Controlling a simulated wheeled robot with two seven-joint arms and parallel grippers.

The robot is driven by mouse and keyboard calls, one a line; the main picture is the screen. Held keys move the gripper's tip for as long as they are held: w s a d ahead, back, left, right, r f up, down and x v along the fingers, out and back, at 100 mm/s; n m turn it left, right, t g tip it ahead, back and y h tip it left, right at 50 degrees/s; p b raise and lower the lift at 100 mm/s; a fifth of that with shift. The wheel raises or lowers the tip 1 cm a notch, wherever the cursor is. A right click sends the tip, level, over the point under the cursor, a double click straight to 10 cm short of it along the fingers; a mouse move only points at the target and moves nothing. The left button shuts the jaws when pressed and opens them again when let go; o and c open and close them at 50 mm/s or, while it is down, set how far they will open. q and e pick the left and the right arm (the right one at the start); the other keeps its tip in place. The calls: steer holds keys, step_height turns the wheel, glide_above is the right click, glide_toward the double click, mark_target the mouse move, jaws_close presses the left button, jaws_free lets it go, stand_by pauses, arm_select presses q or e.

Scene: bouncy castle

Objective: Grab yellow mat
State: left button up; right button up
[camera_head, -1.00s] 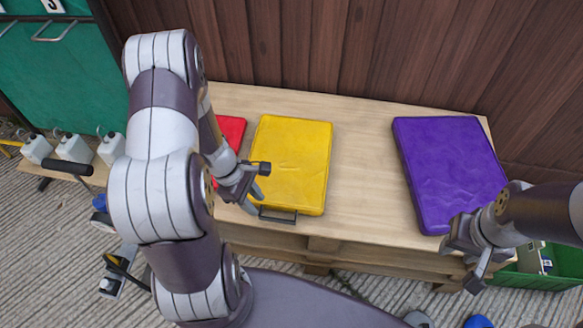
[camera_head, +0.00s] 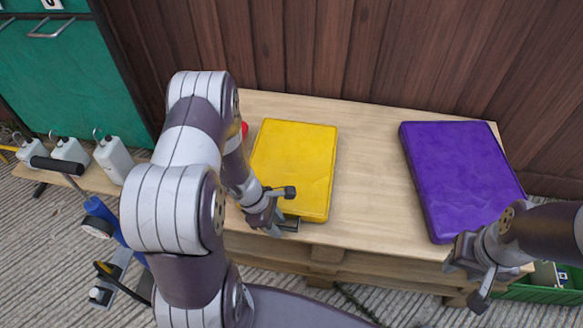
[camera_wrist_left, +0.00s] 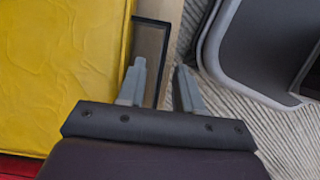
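The yellow mat (camera_head: 298,155) lies flat on the wooden table, with its dark handle (camera_head: 292,224) at the front edge. In the left wrist view the mat (camera_wrist_left: 60,65) fills the left side and its handle (camera_wrist_left: 151,38) sticks out beside it. My left gripper (camera_head: 283,208) is at the mat's front edge by the handle. In the wrist view its fingers (camera_wrist_left: 161,88) are apart, and one overlaps the handle in the picture; I cannot tell whether they touch. My right gripper (camera_head: 468,281) is open and empty by the purple mat's front edge.
A purple mat (camera_head: 460,175) lies at the right of the wooden table (camera_head: 365,180). A red mat (camera_head: 245,130) is mostly hidden behind my left arm. A wooden wall (camera_head: 350,50) stands behind. White canisters (camera_head: 112,158) are at the left. Table between the yellow and purple mats is clear.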

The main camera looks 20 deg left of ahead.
arm_select(q)
steer(key=shift+f, duration=0.25)
stand_by(0.3)
jaws_close()
